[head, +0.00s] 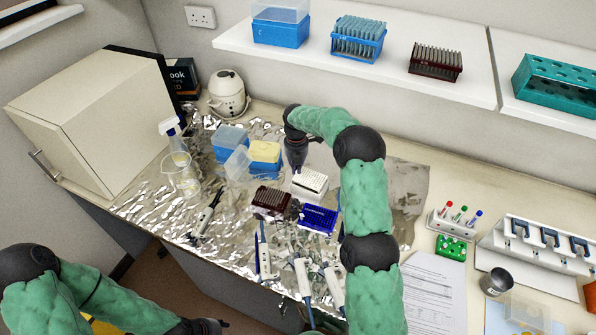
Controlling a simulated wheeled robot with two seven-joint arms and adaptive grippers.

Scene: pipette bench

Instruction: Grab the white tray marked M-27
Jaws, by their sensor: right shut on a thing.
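A white tray (309,184) with rows of small holes or tips sits on the foil-covered bench, in the middle of the head view. A mark on it is too small to read. My right gripper (297,167) reaches down at the tray's back left edge and is shut on it; its fingertips are mostly hidden. The tray looks level and close to the foil; I cannot tell whether it touches it. My left arm comes in at the bottom left, and its dark end is low at the picture's edge, so its jaws cannot be made out.
A dark red rack (271,199) and a blue rack (319,219) stand close in front of the tray. A blue box with yellow contents (265,153) is behind left. Several pipettes lie at the front. A beaker (182,175) stands left. A shelf (400,62) hangs above.

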